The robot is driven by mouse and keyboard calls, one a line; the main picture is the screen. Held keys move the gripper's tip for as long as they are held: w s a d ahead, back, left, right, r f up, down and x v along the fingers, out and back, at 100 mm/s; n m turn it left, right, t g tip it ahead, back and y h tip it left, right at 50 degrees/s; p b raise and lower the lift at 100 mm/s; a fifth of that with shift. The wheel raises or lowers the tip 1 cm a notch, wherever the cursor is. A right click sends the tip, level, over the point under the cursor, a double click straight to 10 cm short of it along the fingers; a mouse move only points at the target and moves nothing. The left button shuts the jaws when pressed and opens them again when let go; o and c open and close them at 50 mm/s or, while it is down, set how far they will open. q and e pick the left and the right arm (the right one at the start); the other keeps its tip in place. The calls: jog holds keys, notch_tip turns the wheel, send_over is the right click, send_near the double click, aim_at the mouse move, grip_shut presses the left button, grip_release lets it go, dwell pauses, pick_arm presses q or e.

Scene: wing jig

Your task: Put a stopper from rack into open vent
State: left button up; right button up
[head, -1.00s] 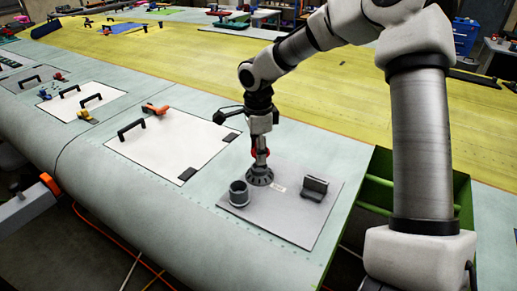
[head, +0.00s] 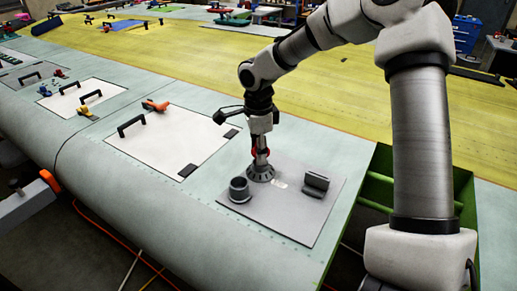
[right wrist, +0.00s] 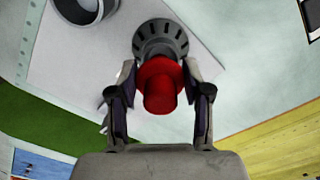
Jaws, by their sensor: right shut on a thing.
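My right gripper (head: 262,152) points straight down over the grey plate (head: 290,222). It is shut on a red stopper (right wrist: 160,85), which shows between the two fingers in the right wrist view. Directly below the stopper is a dark round slotted fitting (head: 261,174), also seen in the right wrist view (right wrist: 160,38). I cannot tell whether the stopper's lower end is inside this fitting or just above it. A grey open-topped cup (head: 239,190) stands to the left on the plate. A small dark block-shaped holder (head: 315,184) stands to the right. My left gripper is not in view.
White panels (head: 170,140) with black handles lie on the pale wing skin to the left, with an orange tool (head: 156,106) on one. A green framed opening (head: 380,190) is right of the plate. The plate's front part is clear.

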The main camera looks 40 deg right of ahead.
jog(key=shift+f+b, duration=0.9)
jog(key=shift+f, duration=0.45)
dwell(0.4)
jog(key=o, duration=1.2)
notch_tip(320, 180, up, 12)
jog(key=shift+r, duration=0.1)
jog(key=shift+w, duration=0.1)
